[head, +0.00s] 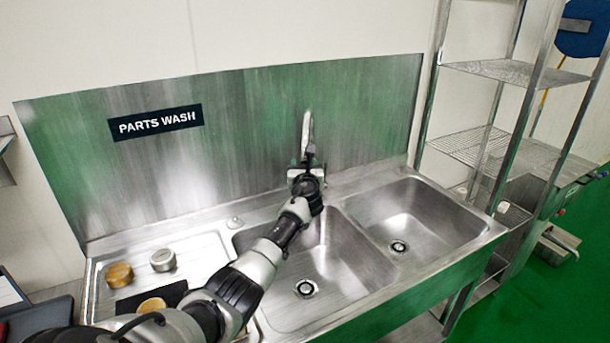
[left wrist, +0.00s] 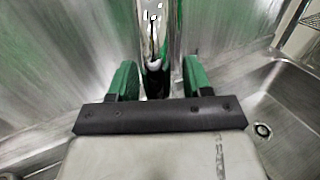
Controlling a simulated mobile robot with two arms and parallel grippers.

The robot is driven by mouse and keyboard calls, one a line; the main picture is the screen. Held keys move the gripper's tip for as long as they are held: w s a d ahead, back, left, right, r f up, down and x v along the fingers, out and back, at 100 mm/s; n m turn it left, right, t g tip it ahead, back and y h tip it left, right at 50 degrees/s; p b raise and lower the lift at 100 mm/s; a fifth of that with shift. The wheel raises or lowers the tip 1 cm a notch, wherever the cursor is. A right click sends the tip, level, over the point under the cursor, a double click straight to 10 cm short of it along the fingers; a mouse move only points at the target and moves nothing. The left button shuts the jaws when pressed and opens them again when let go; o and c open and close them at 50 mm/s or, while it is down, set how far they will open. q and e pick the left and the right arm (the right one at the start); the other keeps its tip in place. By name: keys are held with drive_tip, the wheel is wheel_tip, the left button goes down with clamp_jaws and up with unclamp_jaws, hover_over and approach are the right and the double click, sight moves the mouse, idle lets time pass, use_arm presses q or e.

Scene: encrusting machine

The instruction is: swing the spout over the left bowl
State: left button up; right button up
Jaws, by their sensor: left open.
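The chrome spout (head: 307,130) rises at the back of the sink, in front of the metal splashback. In the left wrist view the spout (left wrist: 155,45) stands between the two green finger pads. My left gripper (head: 306,173) is at the spout, open, with a pad on either side of it; I see no firm grip on it. The left bowl (head: 346,275) lies below and in front, partly hidden by my left arm. The right bowl (head: 425,222) is beside it. The spout's outlet end is not clear to me. My right gripper is not in view.
The drainboard (head: 205,250) at left holds a brass part (head: 119,275), a steel part (head: 163,260) and another round part (head: 151,306) by a dark mat. A wire shelf rack (head: 500,145) stands at right. Both bowls look empty.

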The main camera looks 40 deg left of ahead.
use_arm(q)
drive_tip(key=v, duration=1)
idle(0.4)
